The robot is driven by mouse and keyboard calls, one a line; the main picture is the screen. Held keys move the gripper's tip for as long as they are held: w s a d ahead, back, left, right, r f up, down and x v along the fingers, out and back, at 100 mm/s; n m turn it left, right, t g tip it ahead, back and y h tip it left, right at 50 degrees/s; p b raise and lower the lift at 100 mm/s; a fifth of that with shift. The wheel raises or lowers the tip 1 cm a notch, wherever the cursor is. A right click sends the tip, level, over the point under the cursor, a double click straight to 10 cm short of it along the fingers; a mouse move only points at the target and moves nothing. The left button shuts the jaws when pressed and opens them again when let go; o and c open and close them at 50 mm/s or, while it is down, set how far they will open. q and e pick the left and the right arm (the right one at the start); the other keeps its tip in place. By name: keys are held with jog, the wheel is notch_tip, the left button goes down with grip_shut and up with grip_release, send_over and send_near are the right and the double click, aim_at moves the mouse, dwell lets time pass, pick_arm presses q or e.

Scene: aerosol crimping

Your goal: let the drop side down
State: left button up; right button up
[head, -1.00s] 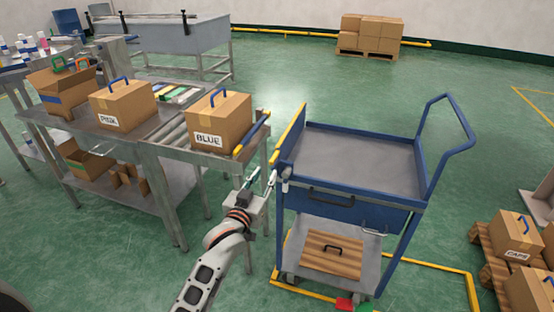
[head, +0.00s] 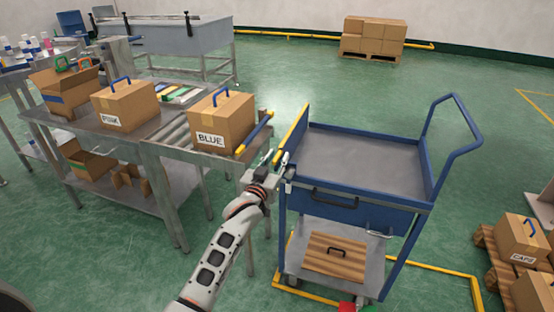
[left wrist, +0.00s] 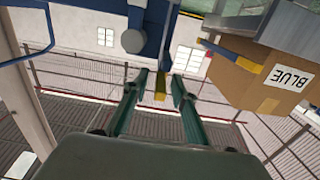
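The blue cart (head: 365,126) stands right of the conveyor table. Its left side, the drop side (head: 292,137), has a yellow top edge and stands raised above the deck. A small grey latch-like part (head: 289,172) sits at its near corner. My left gripper (head: 277,157) is beside that near corner, its fingers pointing up and away. In the left wrist view the two green fingers (left wrist: 160,84) are apart. A yellow bar end shows between them in the picture; I cannot tell whether they touch it. My right gripper is in neither view.
The BLUE box (head: 222,120) stands at the table's right end, close to my left gripper, beside a blue and yellow bar (head: 254,133). The cart's top deck is empty. CAPS box (head: 519,238) stands right.

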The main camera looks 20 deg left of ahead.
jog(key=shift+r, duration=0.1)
pick_arm(q)
grip_shut()
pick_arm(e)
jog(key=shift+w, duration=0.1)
pick_arm(q)
jog(key=shift+a, duration=0.1)
pick_arm(e)
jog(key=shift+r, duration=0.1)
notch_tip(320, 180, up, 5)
jog(key=p, duration=0.5)
pick_arm(q)
jog(key=a+f+n+b, duration=0.4)
jog(key=a+f+n, duration=0.6)
jog(key=n, duration=0.5)
jog(key=shift+w+a+f+n+b, duration=0.15)
jog(key=shift+a+n+b, duration=0.2)
jog(key=shift+a, duration=0.55)
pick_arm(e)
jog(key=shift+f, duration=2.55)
